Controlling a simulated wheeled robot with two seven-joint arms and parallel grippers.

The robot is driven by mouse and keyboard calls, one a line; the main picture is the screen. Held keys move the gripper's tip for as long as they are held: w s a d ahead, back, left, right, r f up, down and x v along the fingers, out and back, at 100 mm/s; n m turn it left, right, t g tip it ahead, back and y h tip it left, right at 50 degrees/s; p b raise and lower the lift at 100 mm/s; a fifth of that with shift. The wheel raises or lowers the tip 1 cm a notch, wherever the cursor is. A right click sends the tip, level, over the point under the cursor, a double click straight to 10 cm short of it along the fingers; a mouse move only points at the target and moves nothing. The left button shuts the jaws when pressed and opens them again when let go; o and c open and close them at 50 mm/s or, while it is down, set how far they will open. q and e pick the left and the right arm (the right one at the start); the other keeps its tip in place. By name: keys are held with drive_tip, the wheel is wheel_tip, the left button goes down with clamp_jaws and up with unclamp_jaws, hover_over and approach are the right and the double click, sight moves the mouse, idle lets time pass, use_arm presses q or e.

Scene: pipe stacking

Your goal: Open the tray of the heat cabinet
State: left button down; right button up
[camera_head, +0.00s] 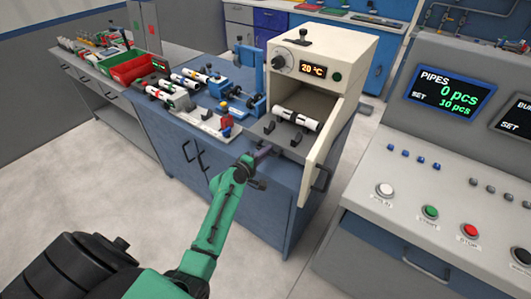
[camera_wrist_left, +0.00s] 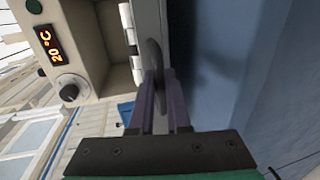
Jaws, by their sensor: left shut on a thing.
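The heat cabinet (camera_head: 326,62) is a cream box whose display reads 20 °C. Its front is open, and the grey tray (camera_head: 277,129) sticks out of it towards me. A white pipe with dark bands (camera_head: 297,117) lies across the tray near the opening, behind two black supports. My left gripper (camera_head: 263,152) is at the tray's front edge. In the left wrist view the purple fingers (camera_wrist_left: 160,80) are closed on a dark handle (camera_wrist_left: 157,62) at the tray's edge. The cabinet also shows there (camera_wrist_left: 85,45). My right gripper is not in view.
The cream cabinet door (camera_head: 323,150) stands open on the right, close to the tray. A blue fixture and small parts stand on the bench left of the cabinet. A control console (camera_head: 440,180) stands at right. Floor is clear in front of the blue cupboard (camera_head: 230,190).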

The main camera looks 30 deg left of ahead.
use_arm(q)
drive_tip(key=shift+w, duration=0.1)
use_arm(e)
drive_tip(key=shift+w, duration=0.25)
use_arm(q)
drive_tip(key=c, duration=0.9)
unclamp_jaws()
drive_tip(key=b+v, duration=0.1)
drive_tip(key=v, duration=1.3)
drive_tip(key=shift+s+r+b, duration=0.1)
drive_tip(key=shift+s+b, duration=0.2)
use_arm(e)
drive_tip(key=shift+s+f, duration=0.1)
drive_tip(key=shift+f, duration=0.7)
